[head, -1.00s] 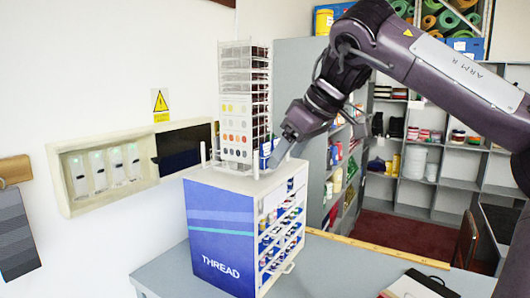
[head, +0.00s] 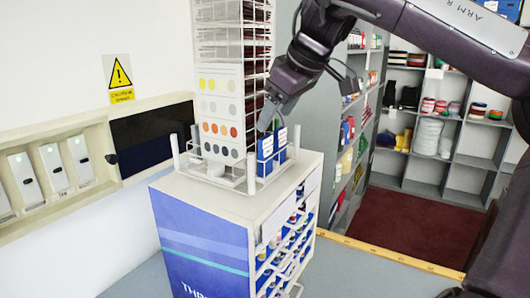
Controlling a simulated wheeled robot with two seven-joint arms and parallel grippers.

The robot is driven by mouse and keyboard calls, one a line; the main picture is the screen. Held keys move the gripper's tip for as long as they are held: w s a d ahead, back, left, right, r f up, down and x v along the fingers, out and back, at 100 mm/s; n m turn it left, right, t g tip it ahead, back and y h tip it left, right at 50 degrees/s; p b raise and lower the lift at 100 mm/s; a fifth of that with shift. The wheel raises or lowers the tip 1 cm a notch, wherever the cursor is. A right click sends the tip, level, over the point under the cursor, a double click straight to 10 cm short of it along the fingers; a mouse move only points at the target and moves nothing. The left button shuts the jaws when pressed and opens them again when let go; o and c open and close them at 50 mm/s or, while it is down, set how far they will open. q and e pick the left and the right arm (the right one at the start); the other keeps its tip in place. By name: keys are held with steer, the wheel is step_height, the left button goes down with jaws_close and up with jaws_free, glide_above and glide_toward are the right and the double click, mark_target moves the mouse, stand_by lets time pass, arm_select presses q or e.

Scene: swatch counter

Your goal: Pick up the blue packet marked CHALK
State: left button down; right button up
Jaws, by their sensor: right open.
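Small blue packets with white labels stand upright in the wire tray on top of the thread cabinet. One packet (head: 266,153) is at the left and another (head: 281,143) is beside it at the right. The lettering is too small to read, so I cannot tell which is marked CHALK. My right gripper (head: 265,122) is open and points down at the packets' upper edges, close to the left one. I cannot tell whether it touches them. Its far finger is hidden. My left gripper is not in view.
A tall wire rack of colour cards (head: 220,110) stands just left of the packets. White posts (head: 250,172) rise at the tray's corners. The white and blue thread cabinet (head: 200,240) is below. A wall box (head: 95,150) is at left; grey shelves (head: 440,165) stand behind.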

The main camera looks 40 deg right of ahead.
mark_target(266, 138)
steer(key=p+x, duration=0.2)
steer(key=x, duration=0.1)
steer(key=shift+s+a+f, duration=0.1)
steer(key=shift+a+f, duration=0.1)
steer(key=shift+f, duration=0.05)
steer(key=w+f, duration=0.1)
steer(key=w+d+f+p, duration=0.1)
steer(key=shift+f, duration=0.4)
steer(key=shift+a, duration=0.1)
steer(key=shift+s+a+r, duration=0.1)
steer(key=shift+s+a, duration=0.15)
steer(key=c, duration=0.4)
steer(key=shift+c, duration=1.1)
steer(key=c, duration=0.5)
steer(key=shift+c, duration=0.9)
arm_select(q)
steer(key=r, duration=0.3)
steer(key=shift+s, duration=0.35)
